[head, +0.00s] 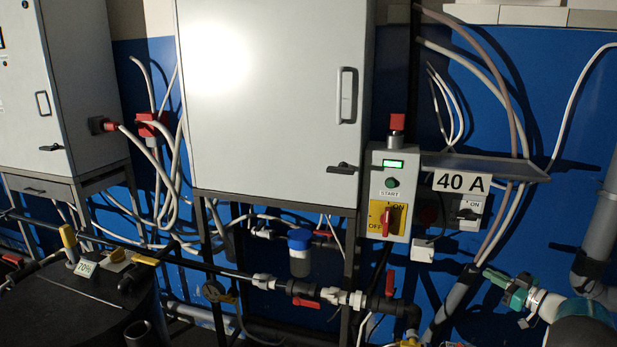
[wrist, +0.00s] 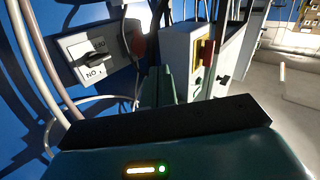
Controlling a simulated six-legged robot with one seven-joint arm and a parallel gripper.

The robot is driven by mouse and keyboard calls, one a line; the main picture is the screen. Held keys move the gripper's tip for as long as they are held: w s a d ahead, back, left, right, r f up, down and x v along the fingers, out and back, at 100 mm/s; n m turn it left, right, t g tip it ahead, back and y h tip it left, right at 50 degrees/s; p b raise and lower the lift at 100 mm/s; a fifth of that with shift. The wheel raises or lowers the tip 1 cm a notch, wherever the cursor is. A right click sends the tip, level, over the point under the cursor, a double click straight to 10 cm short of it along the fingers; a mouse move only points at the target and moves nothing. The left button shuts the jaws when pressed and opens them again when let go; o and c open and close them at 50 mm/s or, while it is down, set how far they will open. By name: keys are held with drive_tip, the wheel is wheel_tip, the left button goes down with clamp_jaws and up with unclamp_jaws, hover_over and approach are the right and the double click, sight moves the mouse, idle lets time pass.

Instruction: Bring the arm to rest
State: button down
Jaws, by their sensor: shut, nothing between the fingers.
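My gripper (head: 490,273) shows at the lower right of the head view, teal-green, at the end of my arm, which comes in from the right edge. It points left toward the wall equipment, below the shelf and the ON switch. In the wrist view its two green fingers (wrist: 158,80) stand close together, shut and empty, beyond the dark wrist body. They appear in front of the blue wall and the grey cabinets, touching nothing that I can make out.
The ON switch (head: 470,210) is close by, also in the wrist view (wrist: 90,58). The control box (head: 388,195) with its red-and-yellow switch, the shelf with the 40 A sign (head: 462,182), pale hoses, a grey pipe (head: 600,225) and red-handled valves (head: 390,283) crowd the wall.

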drive_tip(key=w+a+r+m+t+h, duration=0.1)
drive_tip(key=w+a+r+m+h, duration=0.15)
drive_tip(key=a+r+h, duration=0.6)
drive_tip(key=w+a+r+m+t+h, duration=0.1)
drive_tip(key=a+r+m+h, duration=0.15)
drive_tip(key=r, duration=1.15)
drive_tip(key=s+a+m+g+h, duration=0.2)
drive_tip(key=s+a+m+g, duration=0.3)
drive_tip(key=s+a, duration=1.3)
drive_tip(key=s+a+f+n+g+y, duration=0.1)
drive_tip(key=s+a+f, duration=0.4)
drive_tip(key=s, duration=0.6)
drive_tip(key=s+a+f+n+g+y, duration=0.1)
drive_tip(key=s+a+f+g+y, duration=0.2)
drive_tip(key=s, duration=0.9)
drive_tip(key=a+f+g, duration=0.2)
drive_tip(key=a+g, duration=0.1)
drive_tip(key=a, duration=0.1)
drive_tip(key=shift+a+f+n, duration=0.2)
drive_tip(key=shift+f+n, duration=0.1)
